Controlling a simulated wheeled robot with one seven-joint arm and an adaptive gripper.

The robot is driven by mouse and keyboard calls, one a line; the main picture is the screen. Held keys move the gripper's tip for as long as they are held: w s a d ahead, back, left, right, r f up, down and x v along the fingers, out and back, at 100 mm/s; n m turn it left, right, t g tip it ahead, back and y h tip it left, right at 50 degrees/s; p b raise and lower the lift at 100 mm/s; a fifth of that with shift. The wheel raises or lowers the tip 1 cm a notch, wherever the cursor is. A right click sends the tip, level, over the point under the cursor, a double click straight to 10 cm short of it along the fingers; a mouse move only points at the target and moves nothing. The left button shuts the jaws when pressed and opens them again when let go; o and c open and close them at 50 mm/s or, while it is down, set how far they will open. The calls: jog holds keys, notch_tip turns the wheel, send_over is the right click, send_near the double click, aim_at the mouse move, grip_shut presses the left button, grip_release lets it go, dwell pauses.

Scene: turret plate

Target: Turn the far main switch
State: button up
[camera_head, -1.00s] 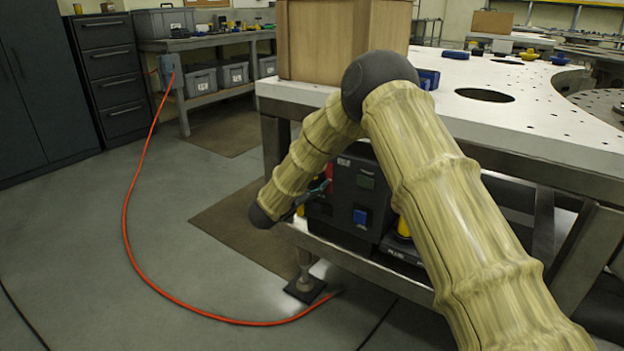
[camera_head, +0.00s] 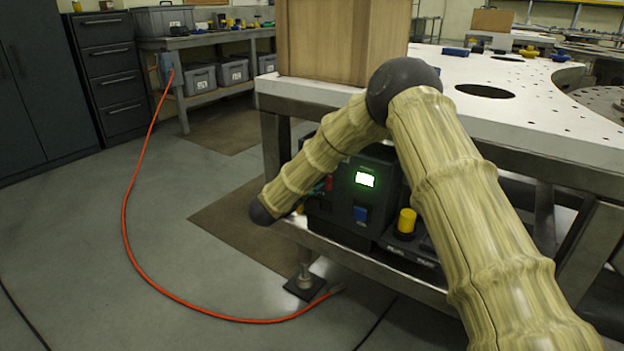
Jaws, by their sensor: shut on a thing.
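A dark power unit (camera_head: 345,212) stands on the lower shelf under the white table, with a lit green screen (camera_head: 365,179) and a blue part (camera_head: 361,214) on its front. A small red part, seemingly the far main switch (camera_head: 328,183), shows at its left edge beside my forearm. My gripper (camera_head: 317,189) is mostly hidden behind my forearm; a teal-dark bit of it shows at the red part, and it is shut there. The switch's handle and its angle are hidden. A yellow knob (camera_head: 406,221) sits on a lower dark unit to the right.
The white perforated table top (camera_head: 530,115) overhangs the units, with a cardboard box (camera_head: 335,40) on its left corner. A table leg (camera_head: 277,150) stands close to my arm. An orange hose (camera_head: 128,240) curves across the open floor at left.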

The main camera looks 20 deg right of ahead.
jog(key=shift+s+d+f, duration=0.1)
jog(key=shift+f, duration=0.1)
dwell(0.4)
jog(key=o, duration=1)
jog(key=shift+d, duration=0.1)
jog(key=shift+o, duration=0.2)
jog(key=shift+r, duration=0.1)
jog(key=shift+a, duration=0.2)
jog(key=v, duration=1.2)
